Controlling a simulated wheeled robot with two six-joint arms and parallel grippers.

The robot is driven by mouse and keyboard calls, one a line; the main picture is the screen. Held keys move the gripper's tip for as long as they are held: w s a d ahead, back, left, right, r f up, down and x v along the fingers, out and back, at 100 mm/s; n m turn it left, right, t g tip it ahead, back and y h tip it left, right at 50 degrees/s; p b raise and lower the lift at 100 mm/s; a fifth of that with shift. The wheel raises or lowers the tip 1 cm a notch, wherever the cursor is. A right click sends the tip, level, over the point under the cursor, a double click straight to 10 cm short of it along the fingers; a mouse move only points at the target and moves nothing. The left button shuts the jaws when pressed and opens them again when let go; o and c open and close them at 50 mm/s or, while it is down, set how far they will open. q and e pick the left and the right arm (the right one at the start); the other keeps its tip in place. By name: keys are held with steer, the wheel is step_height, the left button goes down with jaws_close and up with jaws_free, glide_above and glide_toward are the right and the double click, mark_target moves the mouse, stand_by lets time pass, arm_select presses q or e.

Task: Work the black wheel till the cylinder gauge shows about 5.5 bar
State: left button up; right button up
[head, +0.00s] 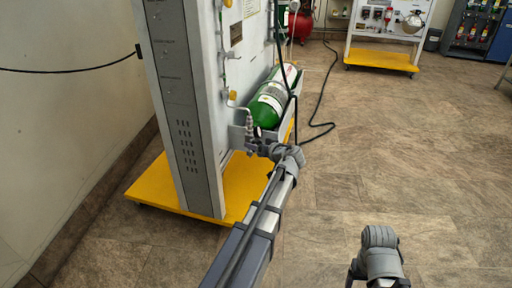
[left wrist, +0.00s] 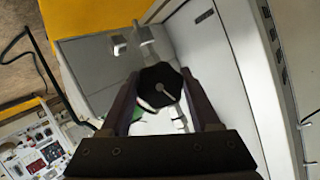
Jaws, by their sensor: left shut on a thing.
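The black wheel (left wrist: 150,98) shows in the left wrist view as a dark, many-sided knob with a pale pointer-like mark on its face. My left gripper (left wrist: 162,84) is shut on it, one finger on each side. In the head view my left gripper (head: 258,149) is at the valve end of the green cylinder (head: 268,106), which lies tilted in a grey holder on the trainer panel. The wheel is too small to make out there. I cannot make out the cylinder gauge or its reading in either view.
The tall grey trainer panel (head: 178,110) stands on a yellow base (head: 150,190) just left of my left arm. A black hose (head: 322,100) runs down to the floor behind the cylinder. Open tiled floor (head: 430,150) lies to the right.

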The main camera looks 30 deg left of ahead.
arm_select(q)
steer(key=shift+m+g+y+b, duration=0.8)
steer(key=shift+m+y+b, duration=0.1)
steer(key=shift+m, duration=0.8)
steer(key=o, duration=1.4)
steer(key=shift+c, duration=0.2)
steer(key=shift+d, duration=0.1)
steer(key=p+v, duration=0.2)
steer(key=v, duration=0.5)
steer(key=shift+d, duration=0.3)
steer(key=shift+s, duration=0.1)
